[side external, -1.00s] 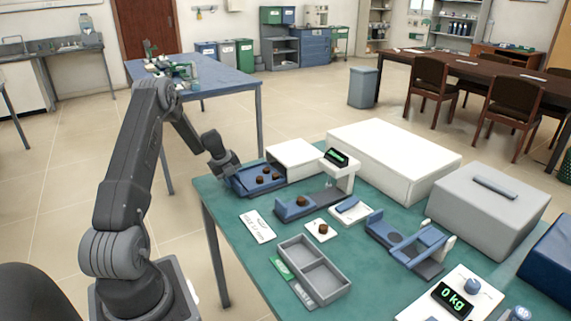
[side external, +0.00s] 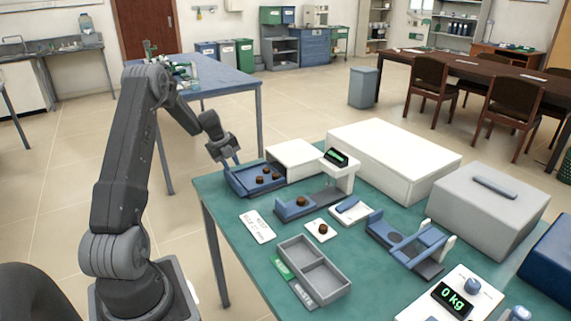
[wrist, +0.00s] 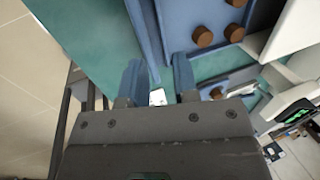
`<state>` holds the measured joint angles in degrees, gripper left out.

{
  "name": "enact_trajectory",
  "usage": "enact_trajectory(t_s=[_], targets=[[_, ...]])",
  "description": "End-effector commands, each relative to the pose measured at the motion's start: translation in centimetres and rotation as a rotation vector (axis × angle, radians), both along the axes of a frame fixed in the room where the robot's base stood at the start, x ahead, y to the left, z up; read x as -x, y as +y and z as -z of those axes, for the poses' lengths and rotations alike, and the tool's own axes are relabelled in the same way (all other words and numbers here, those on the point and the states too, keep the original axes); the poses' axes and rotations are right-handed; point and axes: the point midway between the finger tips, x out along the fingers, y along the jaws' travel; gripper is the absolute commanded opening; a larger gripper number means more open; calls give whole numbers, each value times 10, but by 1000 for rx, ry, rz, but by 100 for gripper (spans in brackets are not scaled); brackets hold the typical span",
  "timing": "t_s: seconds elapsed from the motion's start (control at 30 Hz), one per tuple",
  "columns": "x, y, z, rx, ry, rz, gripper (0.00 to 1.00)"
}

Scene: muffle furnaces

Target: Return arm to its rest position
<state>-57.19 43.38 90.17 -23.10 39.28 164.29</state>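My gripper (side external: 231,160) hangs at the left edge of the table, just above and left of the blue tray-like shelf (side external: 238,184) in front of the small white furnace (side external: 291,151). In the wrist view its two blue fingers (wrist: 158,82) are apart, with nothing held between them. Several brown pieces (side external: 267,170) lie on the blue shelf, and some show at the top of the wrist view (wrist: 204,37). The fingers look clear of the shelf, though the exact gap is hard to tell.
The green table (side external: 237,263) also holds a grey two-part tray (side external: 325,283), a white card (side external: 257,227), a scale reading 0 kg (side external: 453,299), a large white box (side external: 394,156) and a grey box (side external: 490,205). Open floor lies left of the table.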

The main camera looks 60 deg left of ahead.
Motion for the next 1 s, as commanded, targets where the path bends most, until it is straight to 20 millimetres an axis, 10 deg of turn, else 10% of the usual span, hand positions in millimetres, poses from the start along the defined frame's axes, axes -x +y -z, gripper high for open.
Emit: enact_trajectory(t_s=[0.23, 0.37, 0.67, 1.0], targets=[[-6, -9, -10, 4, -2, -19, 28], [-23, -48, -46, 27, -8, -108, 28], [-34, -206, -151, 140, -34, -485, 28], [40, -362, -213, 316, -96, -942, 28]])
